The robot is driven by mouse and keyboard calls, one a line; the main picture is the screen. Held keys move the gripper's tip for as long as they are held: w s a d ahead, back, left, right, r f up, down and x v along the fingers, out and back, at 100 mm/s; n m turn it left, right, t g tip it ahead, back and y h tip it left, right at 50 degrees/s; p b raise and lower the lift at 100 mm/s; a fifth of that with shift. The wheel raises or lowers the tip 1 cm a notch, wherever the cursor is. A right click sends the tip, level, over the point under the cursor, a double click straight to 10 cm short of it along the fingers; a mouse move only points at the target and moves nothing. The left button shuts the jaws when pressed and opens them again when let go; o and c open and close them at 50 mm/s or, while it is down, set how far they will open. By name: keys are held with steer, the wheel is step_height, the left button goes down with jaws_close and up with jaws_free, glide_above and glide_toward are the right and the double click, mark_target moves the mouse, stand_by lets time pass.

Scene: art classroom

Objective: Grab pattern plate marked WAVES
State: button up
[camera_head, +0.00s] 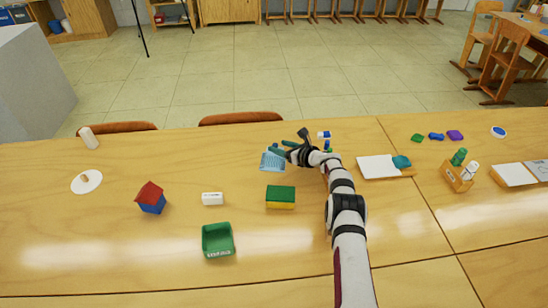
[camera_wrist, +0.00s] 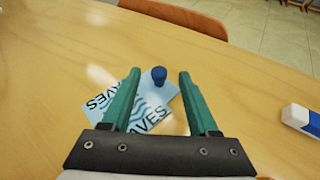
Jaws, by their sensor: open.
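The WAVES pattern plate (camera_head: 272,161) is a light blue sheet with dark lettering and wave lines, lying on the table under the end of my arm. In the wrist view the plate (camera_wrist: 153,100) lies below and between my fingers, with the word WAVES showing twice, once at its left and once nearer the gripper. A dark blue knob (camera_wrist: 159,76) stands up at its far part. My gripper (camera_wrist: 157,74) has two green fingers, spread apart and empty, with the knob between their tips. It also shows in the head view (camera_head: 284,147). The gripper body hides the plate's near part.
A blue-and-white block (camera_wrist: 301,119) lies right of my gripper. A green-and-yellow block (camera_head: 280,197), a white block (camera_head: 212,199), a green tray (camera_head: 203,241) and a red-and-blue house (camera_head: 151,197) stand nearer. A chair back (camera_head: 240,118) rises beyond the far edge.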

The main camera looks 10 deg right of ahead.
steer(key=shift+x, duration=0.8)
steer(key=shift+a, duration=0.1)
jaws_close()
